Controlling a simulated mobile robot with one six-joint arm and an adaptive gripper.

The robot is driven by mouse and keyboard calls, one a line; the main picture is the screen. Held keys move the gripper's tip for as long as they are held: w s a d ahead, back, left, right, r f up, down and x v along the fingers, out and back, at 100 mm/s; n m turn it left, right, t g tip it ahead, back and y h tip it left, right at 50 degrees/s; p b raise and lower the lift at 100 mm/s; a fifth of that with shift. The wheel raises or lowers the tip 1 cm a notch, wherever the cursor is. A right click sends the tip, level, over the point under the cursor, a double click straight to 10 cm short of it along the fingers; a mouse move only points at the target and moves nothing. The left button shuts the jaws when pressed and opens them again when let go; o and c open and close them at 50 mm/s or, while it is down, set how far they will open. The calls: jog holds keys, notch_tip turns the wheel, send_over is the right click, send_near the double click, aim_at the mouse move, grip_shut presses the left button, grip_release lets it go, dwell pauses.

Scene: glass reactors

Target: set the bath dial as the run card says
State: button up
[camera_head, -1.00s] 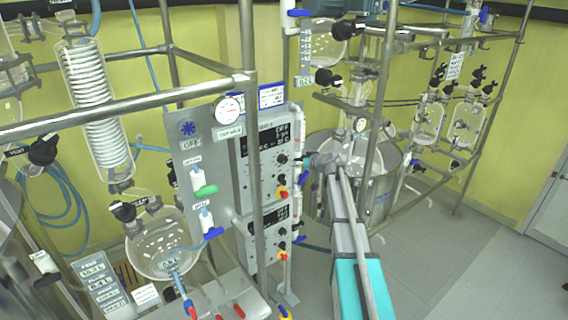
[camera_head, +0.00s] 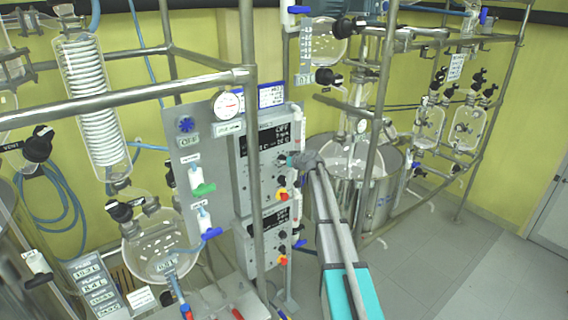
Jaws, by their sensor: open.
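The upper grey control box (camera_head: 262,165) has a dark display reading OFF at the top and black dials down its right side. Its upper dial (camera_head: 282,159) is close to my gripper's tip; its pointer is too small to read. The lower control box (camera_head: 264,235) has similar dials (camera_head: 282,236). I cannot tell which dial is the bath dial. A blue-headed card (camera_head: 271,95) hangs above the upper box; its text is unreadable. My gripper (camera_head: 293,160) is open, just right of the upper dial. Whether it touches the dial cannot be told.
A steel frame post (camera_head: 251,190) stands in front of the boxes. A red-yellow knob (camera_head: 281,195) sits below my gripper. A glass reactor in a steel vessel (camera_head: 378,190) stands behind my arm. The floor at right (camera_head: 450,270) is clear.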

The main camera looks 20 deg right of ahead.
jog(key=c, duration=1.2)
jog(key=shift+o, duration=0.2)
jog(key=shift+m+y, duration=0.3)
jog(key=shift+f+m+y+b, duration=0.1)
jog(key=shift+m+y+b, duration=0.5)
jog(key=shift+m, duration=0.6)
jog(key=m+y+b, duration=0.1)
jog(key=m, duration=0.1)
jog(key=shift+m+g+y, duration=0.3)
jog(key=shift+y, duration=0.1)
jog(key=m+y+b, duration=0.1)
jog(key=m+b, duration=0.1)
jog(key=m, duration=0.1)
jog(key=shift+f+y, duration=0.1)
jog(key=shift+y, duration=0.3)
jog(key=shift+m+t+y+b, duration=0.55)
jog(key=shift+m+b, duration=0.35)
jog(key=shift+m, duration=0.5)
jog(key=shift+r, duration=0.2)
